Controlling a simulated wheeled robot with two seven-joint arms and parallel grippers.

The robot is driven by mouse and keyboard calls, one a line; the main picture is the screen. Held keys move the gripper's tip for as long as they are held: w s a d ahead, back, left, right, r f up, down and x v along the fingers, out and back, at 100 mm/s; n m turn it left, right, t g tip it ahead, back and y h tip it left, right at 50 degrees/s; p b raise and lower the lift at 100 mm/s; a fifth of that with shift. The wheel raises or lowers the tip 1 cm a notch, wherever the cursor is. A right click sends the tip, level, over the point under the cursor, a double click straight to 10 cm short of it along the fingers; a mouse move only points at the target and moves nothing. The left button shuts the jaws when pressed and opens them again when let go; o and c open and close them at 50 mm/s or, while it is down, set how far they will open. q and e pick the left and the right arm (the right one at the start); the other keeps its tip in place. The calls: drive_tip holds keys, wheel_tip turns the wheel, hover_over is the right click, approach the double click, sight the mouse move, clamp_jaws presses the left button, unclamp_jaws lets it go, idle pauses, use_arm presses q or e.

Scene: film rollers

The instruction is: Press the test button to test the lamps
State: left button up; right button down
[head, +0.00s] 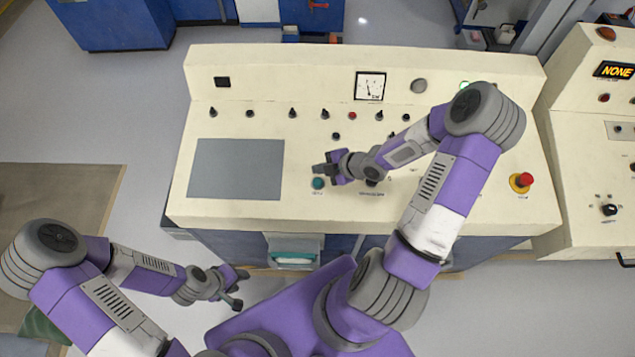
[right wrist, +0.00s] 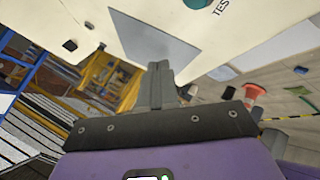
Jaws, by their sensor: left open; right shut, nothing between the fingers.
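The test button is a round teal button (head: 318,183) near the front edge of the cream control desk, right of its grey panel. In the right wrist view the teal button (right wrist: 196,3) is cut off by the top edge, with the letters "TES" beside it. My right gripper (head: 319,170) is shut and empty, just behind the button in the head view; I cannot tell its height above the desk. Its closed fingers (right wrist: 159,68) point toward the desk in the wrist view. My left gripper (head: 241,290) is open and empty, in front of the desk and below its top.
The desk (head: 230,120) carries several black knobs, a dial meter (head: 370,86), a grey round lamp (head: 419,85) and a red emergency button (head: 524,180). My right arm hides part of its right side. A second console (head: 580,150) stands at the right.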

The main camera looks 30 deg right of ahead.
sight(320, 184)
drive_tip(key=f+b, duration=0.1)
drive_tip(key=f, duration=0.1)
drive_tip(key=f+b, duration=0.4)
drive_tip(key=f, duration=0.1)
drive_tip(key=shift+w+d+f, duration=0.1)
drive_tip(key=shift+w+d, duration=0.05)
drive_tip(key=shift+w, duration=0.2)
drive_tip(key=shift+f+b, duration=0.15)
drive_tip(key=shift+b, duration=0.2)
idle(1.3)
drive_tip(key=shift+f+b, duration=0.3)
drive_tip(key=shift+f, duration=0.05)
drive_tip(key=shift+f+b, duration=0.35)
drive_tip(key=shift+f, duration=0.05)
idle(0.6)
drive_tip(key=shift+r, duration=0.15)
drive_tip(key=shift+r+p, duration=0.75)
drive_tip(key=r+p, duration=0.2)
drive_tip(key=r, duration=0.1)
drive_tip(key=r+p, duration=0.2)
drive_tip(key=shift+s, duration=0.25)
